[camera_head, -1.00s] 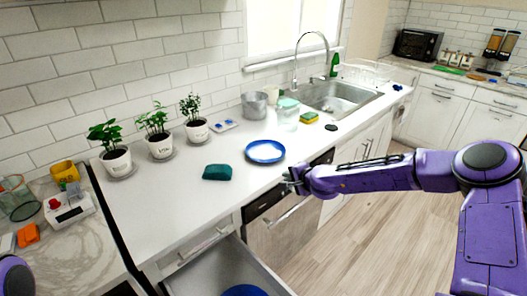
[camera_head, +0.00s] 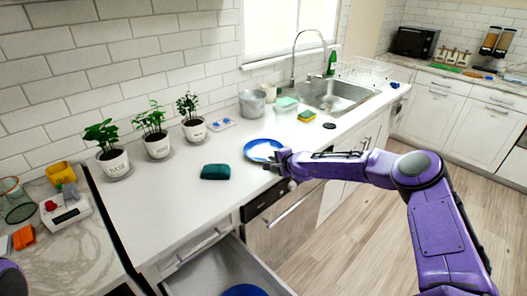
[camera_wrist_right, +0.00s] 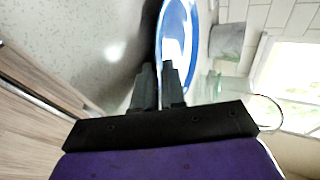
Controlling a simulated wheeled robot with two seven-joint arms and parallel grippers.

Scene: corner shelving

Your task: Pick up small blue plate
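The small blue plate (camera_head: 259,148) has a blue rim and lies at the counter's front edge, left of the sink. My right gripper (camera_head: 282,161) is at the plate's near right edge and hides part of it. In the right wrist view, the two dark fingers (camera_wrist_right: 159,85) are close together, with the rim of the plate (camera_wrist_right: 175,35) running into the narrow gap between them. The gripper looks shut on the rim. No clear lift off the counter shows. My left gripper is out of view; only a purple piece of that arm shows at the lower left.
A dark green cloth-like item (camera_head: 215,172) lies left of the plate. Potted plants (camera_head: 157,146) line the wall. An open drawer (camera_head: 190,276) holding a blue round item (camera_head: 244,290) sticks out below. The sink (camera_head: 334,96) is at the back right.

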